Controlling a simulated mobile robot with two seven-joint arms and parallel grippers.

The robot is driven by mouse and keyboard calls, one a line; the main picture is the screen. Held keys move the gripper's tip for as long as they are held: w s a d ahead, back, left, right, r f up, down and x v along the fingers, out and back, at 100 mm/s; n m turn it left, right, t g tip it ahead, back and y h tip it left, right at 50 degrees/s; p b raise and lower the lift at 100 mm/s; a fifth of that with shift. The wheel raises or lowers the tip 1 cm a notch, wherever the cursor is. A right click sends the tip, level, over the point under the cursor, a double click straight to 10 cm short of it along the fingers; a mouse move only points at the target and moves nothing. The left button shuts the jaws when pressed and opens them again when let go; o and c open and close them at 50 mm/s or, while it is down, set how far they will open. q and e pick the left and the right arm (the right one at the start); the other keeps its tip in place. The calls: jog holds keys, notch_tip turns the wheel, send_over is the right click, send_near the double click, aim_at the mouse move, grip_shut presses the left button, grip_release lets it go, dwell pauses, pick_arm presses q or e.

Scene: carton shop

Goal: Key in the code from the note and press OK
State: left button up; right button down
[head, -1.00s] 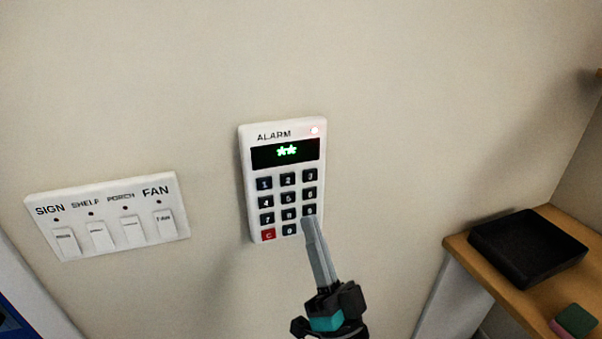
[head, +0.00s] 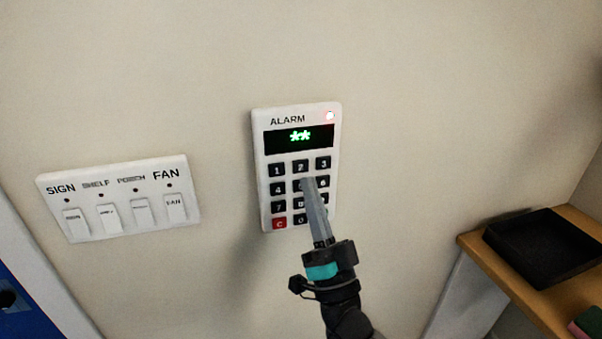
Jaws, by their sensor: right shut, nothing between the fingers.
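The white alarm keypad (head: 261,150) is on the wall. Its dark display (head: 299,138) shows two green stars, and a red light (head: 329,115) glows at its top right. Keys 1, 2, 3, 4, 6 and 7 and the red C key (head: 279,223) can be seen. My right gripper (head: 309,182) is shut and empty, with its tips in front of the 5 key; whether they touch it I cannot tell. The fingers hide the 5 and part of the keys below it, and the OK key is hidden. The note and my left gripper are not in view.
A white switch panel (head: 120,170) labelled SIGN, SHELF, PORCH and FAN is on the wall to the left. A black tray (head: 545,245) lies on a wooden shelf (head: 500,270) at right. The wall around the keypad is clear.

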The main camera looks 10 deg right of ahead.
jog(key=shift+w+b, duration=0.35)
jog(key=shift+w, duration=0.85)
jog(key=shift+w, duration=0.1)
dwell(1.1)
jog(key=shift+w, duration=0.35)
jog(key=shift+w+b, duration=0.35)
dwell(0.6)
jog(key=shift+s, duration=0.15)
jog(key=shift+s+p, duration=0.4)
jog(key=shift+s, duration=0.25)
jog(key=shift+s+p, duration=1.1)
jog(key=shift+s, duration=1.4)
